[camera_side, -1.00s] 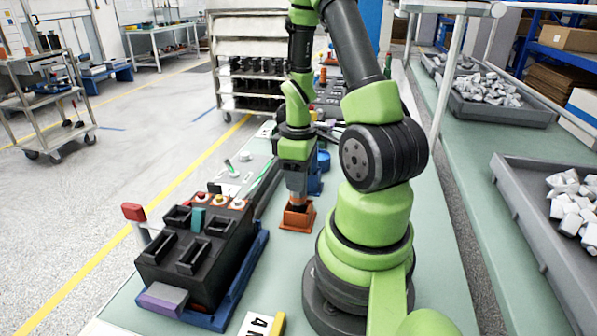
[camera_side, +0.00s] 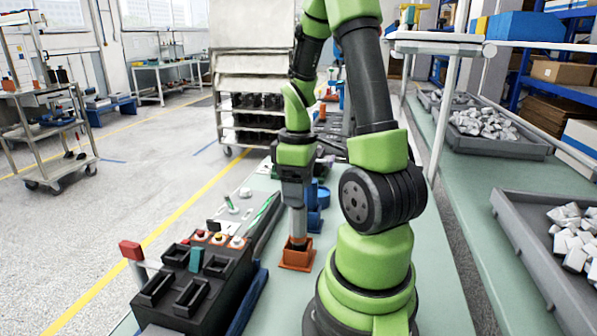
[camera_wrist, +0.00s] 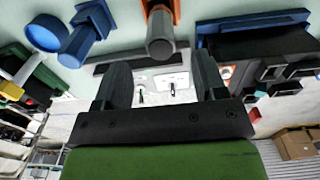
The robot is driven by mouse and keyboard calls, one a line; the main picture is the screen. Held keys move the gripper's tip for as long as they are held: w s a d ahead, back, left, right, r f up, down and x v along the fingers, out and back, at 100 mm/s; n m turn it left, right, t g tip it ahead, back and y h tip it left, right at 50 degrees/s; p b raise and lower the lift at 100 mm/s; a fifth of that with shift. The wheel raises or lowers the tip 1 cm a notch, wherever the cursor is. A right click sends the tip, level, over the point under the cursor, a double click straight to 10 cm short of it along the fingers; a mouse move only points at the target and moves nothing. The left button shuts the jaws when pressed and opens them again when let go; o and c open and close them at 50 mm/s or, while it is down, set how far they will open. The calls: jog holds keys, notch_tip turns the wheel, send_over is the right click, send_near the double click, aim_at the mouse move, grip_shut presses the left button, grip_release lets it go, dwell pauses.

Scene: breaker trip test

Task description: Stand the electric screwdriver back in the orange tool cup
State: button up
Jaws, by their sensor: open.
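The electric screwdriver stands in the orange tool cup (camera_side: 297,258). My gripper (camera_side: 297,222) points down just above the cup. In the wrist view my gripper (camera_wrist: 161,72) has its two dark fingers wide apart, with nothing between them. The part of the screwdriver inside the cup is hidden.
A black box with buttons (camera_side: 205,285) sits left of the cup in a blue tray. A blue holder (camera_side: 314,208) stands close behind the cup, with a blue round cup (camera_wrist: 45,33) beside it in the wrist view. Grey bins (camera_side: 530,235) line the right bench.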

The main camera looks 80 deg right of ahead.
jog(key=shift+r, duration=1.75)
jog(key=shift+w+a+r, duration=0.1)
jog(key=shift+a+r, duration=0.05)
jog(key=a+r+m+t+y, duration=0.1)
jog(key=a+r+m+t, duration=0.1)
jog(key=a+r, duration=0.3)
jog(key=a+r+m+t+y, duration=0.1)
jog(key=a+r+t, duration=0.4)
jog(key=a, duration=0.9)
jog(key=shift+r+m, duration=0.5)
jog(key=shift+r, duration=0.3)
